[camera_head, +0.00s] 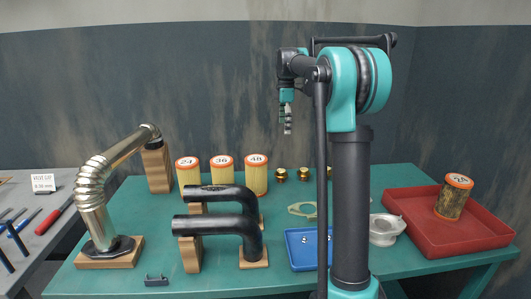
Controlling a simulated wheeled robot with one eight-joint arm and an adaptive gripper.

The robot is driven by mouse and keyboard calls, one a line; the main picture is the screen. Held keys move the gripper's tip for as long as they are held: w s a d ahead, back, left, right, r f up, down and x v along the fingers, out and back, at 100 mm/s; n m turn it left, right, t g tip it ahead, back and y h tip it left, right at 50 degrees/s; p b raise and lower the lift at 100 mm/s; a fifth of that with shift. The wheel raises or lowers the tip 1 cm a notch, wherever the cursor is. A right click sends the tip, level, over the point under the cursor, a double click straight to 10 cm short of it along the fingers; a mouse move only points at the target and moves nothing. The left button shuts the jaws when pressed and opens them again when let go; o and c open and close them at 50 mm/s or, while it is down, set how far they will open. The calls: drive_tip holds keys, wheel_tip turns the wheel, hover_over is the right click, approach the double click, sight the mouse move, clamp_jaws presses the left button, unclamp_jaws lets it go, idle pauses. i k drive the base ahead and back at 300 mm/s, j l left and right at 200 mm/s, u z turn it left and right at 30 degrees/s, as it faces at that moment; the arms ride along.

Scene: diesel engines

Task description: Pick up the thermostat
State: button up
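Small brass-coloured parts stand in a row at the back of the green table; the left one (281,174) and the middle one (304,174) show clearly, and a third is partly hidden behind my arm. They look like thermostats, but they are too small to be sure. My gripper (287,129) points down, high above the back of the table and well apart from these parts. It appears narrow and holds nothing that I can see. Whether its fingers are open or shut is too small to tell.
Several orange-topped filters (256,176), black pipes (222,222) and a ribbed metal pipe (92,190) stand to the left. A blue tray (297,261) lies in front. A silver housing (384,231) and a red tray (447,243) holding a filter (454,197) are to the right.

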sight(281, 174)
drive_tip(key=k+l, duration=0.2)
drive_tip(key=l, duration=0.15)
drive_tip(key=k+l, duration=0.45)
drive_tip(key=l, duration=0.25)
